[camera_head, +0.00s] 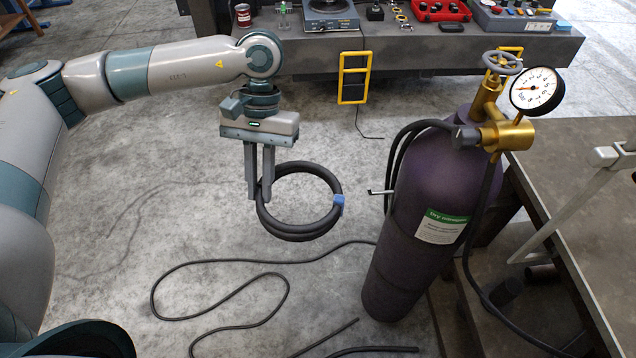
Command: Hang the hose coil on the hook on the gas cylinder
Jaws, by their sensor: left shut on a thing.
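The hose coil (325,222) is a black ring of several loops with a blue tie on its right side. My left gripper (260,194) points down and is shut on the coil's left side, holding it up left of the gas cylinder. The gas cylinder (402,262) is dark purple with a green and white label, a brass valve and a gauge. The hook (378,192) is a short light metal rod sticking out from the cylinder's left side. The coil is apart from the hook in the picture. My right gripper is not in view.
Black hose (405,150) loops down the cylinder's upper left, close to the hook. A loose hose (240,262) winds over the floor. A dark table (575,160) stands right of the cylinder. A workbench (420,50) with tools and a yellow frame (343,80) is behind.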

